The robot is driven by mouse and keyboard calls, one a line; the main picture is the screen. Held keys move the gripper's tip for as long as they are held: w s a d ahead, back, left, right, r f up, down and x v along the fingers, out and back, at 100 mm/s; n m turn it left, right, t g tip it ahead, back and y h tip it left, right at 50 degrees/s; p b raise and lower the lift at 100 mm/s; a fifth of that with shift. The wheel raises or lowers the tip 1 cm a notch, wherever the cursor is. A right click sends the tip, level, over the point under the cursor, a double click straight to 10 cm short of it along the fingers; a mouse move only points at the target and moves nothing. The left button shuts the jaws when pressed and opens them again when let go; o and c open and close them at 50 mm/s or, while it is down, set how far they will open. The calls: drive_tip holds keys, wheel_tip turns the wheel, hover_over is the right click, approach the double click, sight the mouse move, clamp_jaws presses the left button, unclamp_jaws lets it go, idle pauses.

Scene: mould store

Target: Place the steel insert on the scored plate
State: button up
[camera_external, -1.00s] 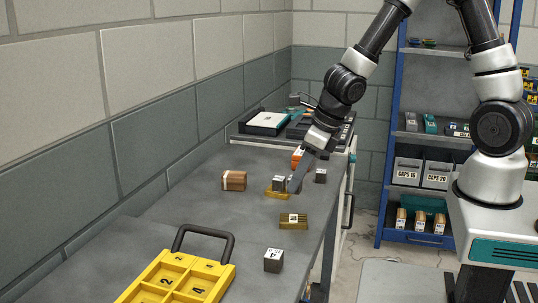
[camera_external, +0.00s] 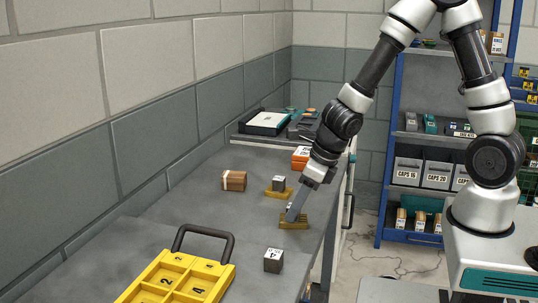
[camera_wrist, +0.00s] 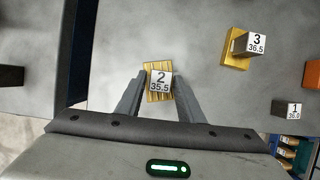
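A brass plate with scored lines (camera_wrist: 149,94) lies on the bench, and it also shows in the external view (camera_external: 294,225). A small steel block labelled 2, 35.5 (camera_wrist: 162,80) appears on it in the wrist view. My gripper (camera_wrist: 157,76) is over this plate, with its fingers apart on either side of the block and gaps visible. A steel cube labelled 3, 36.5 (camera_wrist: 256,43) stands on a second brass plate (camera_wrist: 232,50). A steel cube labelled 1, 36.0 (camera_wrist: 290,110) is on the bench; my arm hides it in the external view. A steel cube marked 4 (camera_external: 273,260) stands nearer the camera.
A yellow divided tray (camera_external: 205,270) with a dark handle stands at the front. A brown block (camera_external: 233,180) is at the left and an orange box (camera_external: 301,157) farther back. The bench edge runs along the right; a blue shelf (camera_external: 387,150) stands beyond it.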

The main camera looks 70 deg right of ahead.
drive_tip(key=shift+o, duration=0.6)
drive_tip(key=shift+r, duration=0.1)
drive_tip(key=shift+r+p, duration=0.3)
drive_tip(key=shift+p, duration=0.05)
drive_tip(key=p+v, duration=0.9)
drive_tip(key=v, duration=0.2)
drive_tip(key=shift+s+r, duration=0.2)
drive_tip(key=shift+r, duration=0.1)
